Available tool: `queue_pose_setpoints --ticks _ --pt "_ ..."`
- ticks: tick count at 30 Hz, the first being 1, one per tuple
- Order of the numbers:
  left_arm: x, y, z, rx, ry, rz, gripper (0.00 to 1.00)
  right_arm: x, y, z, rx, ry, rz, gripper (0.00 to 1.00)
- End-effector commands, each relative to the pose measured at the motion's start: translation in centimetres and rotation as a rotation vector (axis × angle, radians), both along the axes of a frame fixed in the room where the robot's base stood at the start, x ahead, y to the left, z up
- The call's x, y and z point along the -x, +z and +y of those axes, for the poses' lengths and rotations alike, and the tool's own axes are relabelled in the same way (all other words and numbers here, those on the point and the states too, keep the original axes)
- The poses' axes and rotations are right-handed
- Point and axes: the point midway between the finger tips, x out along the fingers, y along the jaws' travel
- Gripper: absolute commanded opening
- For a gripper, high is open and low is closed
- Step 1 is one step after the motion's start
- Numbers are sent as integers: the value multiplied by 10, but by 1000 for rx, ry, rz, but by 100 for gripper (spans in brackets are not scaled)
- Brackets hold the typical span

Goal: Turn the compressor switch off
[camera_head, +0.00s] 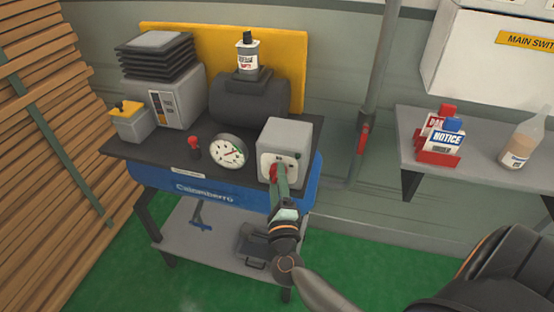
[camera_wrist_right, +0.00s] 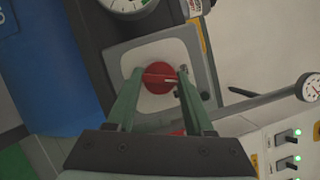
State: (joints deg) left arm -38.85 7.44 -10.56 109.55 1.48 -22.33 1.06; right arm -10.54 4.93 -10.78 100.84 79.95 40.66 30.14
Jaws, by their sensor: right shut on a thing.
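The compressor switch is a grey box (camera_head: 287,137) with a pale front plate and a red round knob (camera_wrist_right: 158,79), on the right end of the compressor bench. My right gripper (camera_head: 277,174) reaches up to the front of this box in the head view. In the right wrist view, its green fingers (camera_wrist_right: 159,74) are on either side of the red knob, shut on it. The fingers hide most of the knob in the head view. My left gripper is in neither view.
A round gauge (camera_head: 228,151) and a small red-topped lever (camera_head: 194,147) stand left of the switch box. A grey pipe with a red valve handle (camera_head: 363,138) runs to its right. A wall shelf (camera_head: 400,130) holds tags and a bottle.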

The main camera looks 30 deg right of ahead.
Motion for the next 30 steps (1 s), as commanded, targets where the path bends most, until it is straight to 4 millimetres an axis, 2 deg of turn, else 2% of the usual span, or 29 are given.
queue_pose_setpoints --ticks 1,9,18,30 --pt "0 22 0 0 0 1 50 0 11 0 27 -2 33 0" --pt "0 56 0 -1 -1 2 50 0 7 0 155 -2 182 0" --pt "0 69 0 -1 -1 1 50 0 4 0 235 -1 273 0" --pt "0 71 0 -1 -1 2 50 0 3 -1 258 -1 297 0"
